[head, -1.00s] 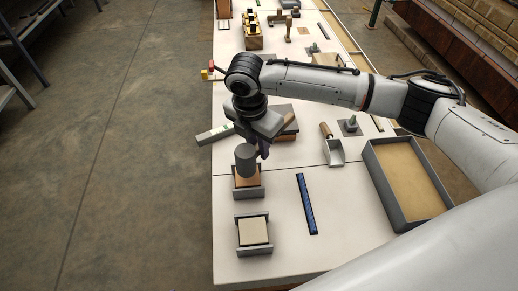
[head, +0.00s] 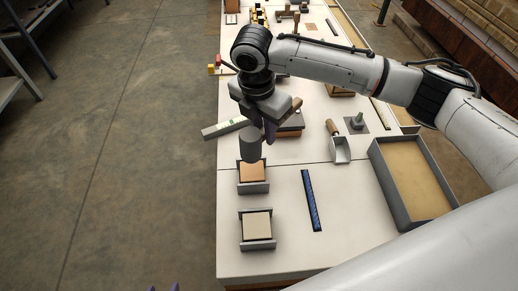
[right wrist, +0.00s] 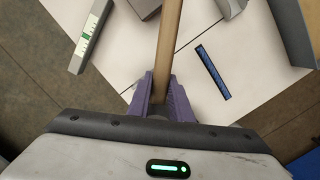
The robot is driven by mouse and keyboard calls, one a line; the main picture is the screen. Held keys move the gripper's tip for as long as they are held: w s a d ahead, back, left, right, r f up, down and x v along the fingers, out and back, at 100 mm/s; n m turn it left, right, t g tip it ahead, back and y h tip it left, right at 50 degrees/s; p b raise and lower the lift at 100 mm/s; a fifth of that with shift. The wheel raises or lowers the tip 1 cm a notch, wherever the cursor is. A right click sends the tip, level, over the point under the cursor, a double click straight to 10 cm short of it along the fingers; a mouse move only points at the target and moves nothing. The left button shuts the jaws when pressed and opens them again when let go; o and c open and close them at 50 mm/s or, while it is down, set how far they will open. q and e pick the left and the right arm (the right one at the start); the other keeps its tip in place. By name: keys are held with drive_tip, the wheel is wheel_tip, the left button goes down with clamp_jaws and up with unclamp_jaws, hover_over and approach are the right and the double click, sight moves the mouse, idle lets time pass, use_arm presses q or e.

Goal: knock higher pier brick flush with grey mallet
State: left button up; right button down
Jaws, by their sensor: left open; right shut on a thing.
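The grey mallet (head: 250,146) is held by my right gripper (head: 268,128), which is shut on its wooden handle. The handle (right wrist: 169,40) runs up between the purple fingers in the right wrist view. The mallet head hangs just behind and above an orange-tan brick (head: 252,173) seated in a grey holder (head: 254,188); I cannot tell whether they touch. A cream brick (head: 257,225) sits in a nearer grey holder (head: 258,245). Which brick stands higher is hard to tell. Only the purple fingertips of my left gripper (head: 164,288) show, apart and empty, at the bottom edge.
A blue strip (head: 311,200) lies right of the holders. A grey tray (head: 379,180) with a sandy floor stands at the right. A spirit level (head: 224,128) overhangs the table's left edge, and a scoop (head: 341,150) lies behind. The table front beside the strip is clear.

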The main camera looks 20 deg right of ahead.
drive_tip(key=shift+r, duration=4.05)
